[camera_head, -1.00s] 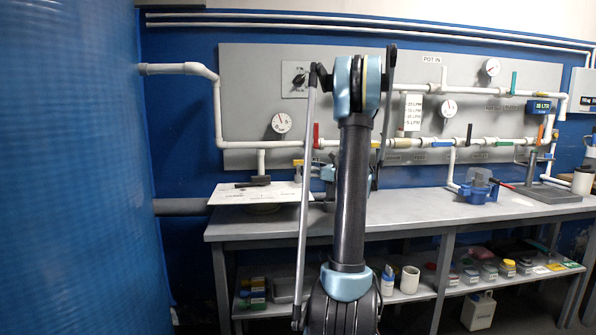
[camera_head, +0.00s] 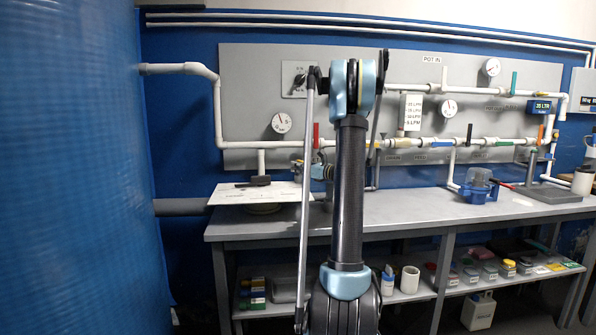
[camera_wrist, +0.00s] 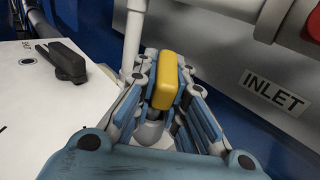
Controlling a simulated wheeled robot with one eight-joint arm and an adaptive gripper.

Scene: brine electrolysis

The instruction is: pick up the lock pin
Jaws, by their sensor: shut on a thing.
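My gripper (camera_wrist: 165,88) is shut on a yellow block-like piece, which I take to be the lock pin (camera_wrist: 166,82). The fingers press on both sides of its yellow head. A pale rounded part shows below it between the fingers; I cannot tell whether it belongs to the pin or to a fitting. In the head view my gripper (camera_head: 304,168) is small, just right of the white board and in front of the wall panel. The pin cannot be made out clearly there.
A white board (camera_head: 226,195) with a black handle (camera_wrist: 68,62) lies to the left. A vertical white pipe (camera_wrist: 134,35) and the panel marked INLET (camera_wrist: 274,92) are close behind the gripper. The grey bench (camera_head: 400,212) is mostly clear in the middle.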

